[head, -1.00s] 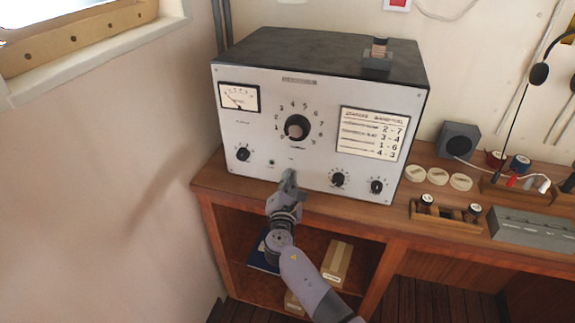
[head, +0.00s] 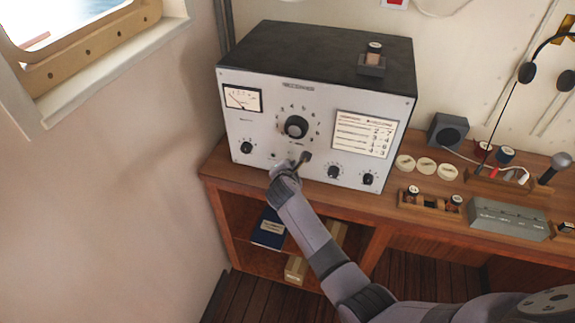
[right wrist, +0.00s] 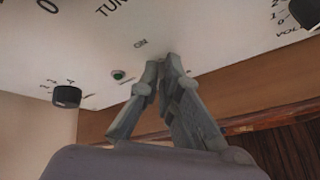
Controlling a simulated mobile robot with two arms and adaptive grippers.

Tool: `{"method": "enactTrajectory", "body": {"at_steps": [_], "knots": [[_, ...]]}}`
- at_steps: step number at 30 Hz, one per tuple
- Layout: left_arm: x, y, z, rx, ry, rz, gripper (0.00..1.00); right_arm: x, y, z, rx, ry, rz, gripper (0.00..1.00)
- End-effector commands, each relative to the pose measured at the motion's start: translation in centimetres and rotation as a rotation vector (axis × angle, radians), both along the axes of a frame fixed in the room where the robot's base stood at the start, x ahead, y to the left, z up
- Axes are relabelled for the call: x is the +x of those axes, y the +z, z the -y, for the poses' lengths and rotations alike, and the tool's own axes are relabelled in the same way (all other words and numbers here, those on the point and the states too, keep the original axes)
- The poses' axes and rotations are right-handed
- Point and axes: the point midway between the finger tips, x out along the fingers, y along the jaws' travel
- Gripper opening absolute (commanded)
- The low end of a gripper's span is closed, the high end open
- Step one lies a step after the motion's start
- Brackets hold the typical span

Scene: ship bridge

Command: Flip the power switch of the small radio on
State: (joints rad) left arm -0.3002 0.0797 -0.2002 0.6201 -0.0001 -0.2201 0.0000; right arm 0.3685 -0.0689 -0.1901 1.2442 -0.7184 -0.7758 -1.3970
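The small radio (head: 318,90) is a box with a light grey front and dark top, standing on the wooden desk. Its front has a big tuning dial, a meter and several black knobs. In the right wrist view, an "ON" label (right wrist: 141,43) and a small green round part (right wrist: 118,75) show on the front panel. My right gripper (head: 304,158) is at the lower middle of the panel. Its fingertips (right wrist: 165,62) converge just beside the "ON" label, with the fingers looking shut. The power switch itself cannot be made out; the fingertips may hide it. My left gripper is not in view.
A small block with a spool (head: 372,62) sits on the radio's top. Right of the radio are a dark speaker box (head: 448,132), pale discs (head: 427,165), a wooden holder (head: 430,205) and a grey box (head: 507,219). Open shelves (head: 262,262) lie below the desk.

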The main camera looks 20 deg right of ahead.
Motion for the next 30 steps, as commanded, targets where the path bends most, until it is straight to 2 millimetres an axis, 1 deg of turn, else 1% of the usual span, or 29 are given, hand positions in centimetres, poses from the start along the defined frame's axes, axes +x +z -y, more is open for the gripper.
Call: {"method": "enactTrajectory", "body": {"at_steps": [1, 14, 15, 19, 26, 30], "knots": [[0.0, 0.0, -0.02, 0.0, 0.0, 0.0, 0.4, -0.2, -0.38, 0.18, 0.004, -0.005, -0.013, 0.0], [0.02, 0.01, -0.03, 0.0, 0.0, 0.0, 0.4, -0.22, -0.42, 0.21, 0.008, -0.006, -0.022, 0.0], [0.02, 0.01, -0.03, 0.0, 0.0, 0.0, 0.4, -0.23, -0.43, 0.22, 0.008, -0.006, -0.022, 0.07], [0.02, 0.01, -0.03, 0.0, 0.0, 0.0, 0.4, -0.19, -0.36, 0.19, 0.008, -0.005, -0.02, 0.15], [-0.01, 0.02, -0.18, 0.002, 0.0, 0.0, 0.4, -0.08, -0.15, 0.11, 0.008, -0.004, -0.015, 0.15], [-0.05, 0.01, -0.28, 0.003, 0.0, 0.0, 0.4, -0.42, 0.08, -0.05, 0.007, -0.003, -0.014, 0.15]]}}
